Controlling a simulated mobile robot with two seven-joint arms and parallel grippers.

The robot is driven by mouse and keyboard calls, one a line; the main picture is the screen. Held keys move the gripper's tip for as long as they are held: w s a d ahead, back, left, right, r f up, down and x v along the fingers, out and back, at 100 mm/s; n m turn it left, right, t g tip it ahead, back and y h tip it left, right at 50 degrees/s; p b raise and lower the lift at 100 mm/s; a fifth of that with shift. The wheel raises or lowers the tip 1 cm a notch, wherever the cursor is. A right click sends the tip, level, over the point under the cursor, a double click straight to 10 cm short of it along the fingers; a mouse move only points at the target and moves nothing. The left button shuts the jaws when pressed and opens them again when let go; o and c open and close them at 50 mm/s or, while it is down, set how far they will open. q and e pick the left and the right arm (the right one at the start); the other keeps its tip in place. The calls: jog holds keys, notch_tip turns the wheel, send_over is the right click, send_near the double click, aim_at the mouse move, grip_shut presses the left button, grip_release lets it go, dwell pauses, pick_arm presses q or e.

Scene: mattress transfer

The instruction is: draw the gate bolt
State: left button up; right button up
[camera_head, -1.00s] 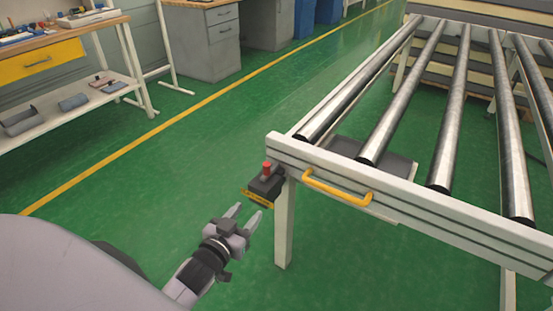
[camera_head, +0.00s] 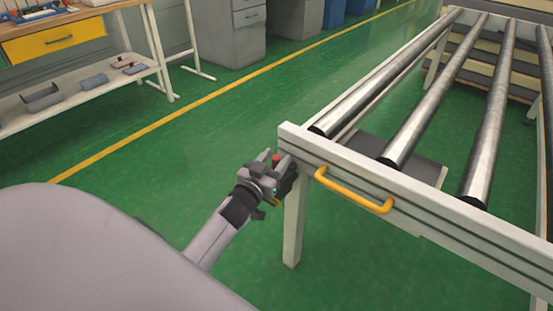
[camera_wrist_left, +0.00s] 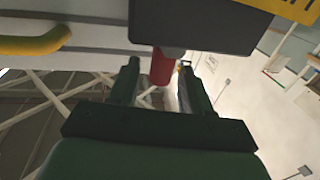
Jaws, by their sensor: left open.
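The gate bolt shows as a red knob (camera_head: 276,158) on a dark block at the near left corner of the roller table's frame. In the left wrist view the red knob (camera_wrist_left: 162,68) sticks out of the dark block (camera_wrist_left: 205,25), between my finger ends. My left gripper (camera_head: 273,164) is open, its fingers on either side of the knob; I cannot tell whether they touch it. In the head view the gripper hides most of the block. The yellow handle (camera_head: 352,190) is on the gate's front rail (camera_head: 430,218), right of the knob. My right gripper is not in view.
Steel rollers (camera_head: 430,95) fill the table behind the rail. A table leg (camera_head: 294,225) stands just right of my left gripper. A workbench (camera_head: 75,90) with a yellow drawer is at the far left. Green floor (camera_head: 190,140) between them is clear.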

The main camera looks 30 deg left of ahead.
pick_arm(q)
jog(key=shift+w, duration=0.6)
grip_shut()
jog(key=shift+s+a+p, duration=0.15)
jog(key=shift+s+p, duration=0.75)
jog(key=shift+s, duration=0.9)
jog(key=shift+s+f, duration=0.1)
jog(key=shift+f, duration=0.1)
grip_release()
jog(key=shift+s+r, duration=0.1)
jog(key=shift+r, duration=0.05)
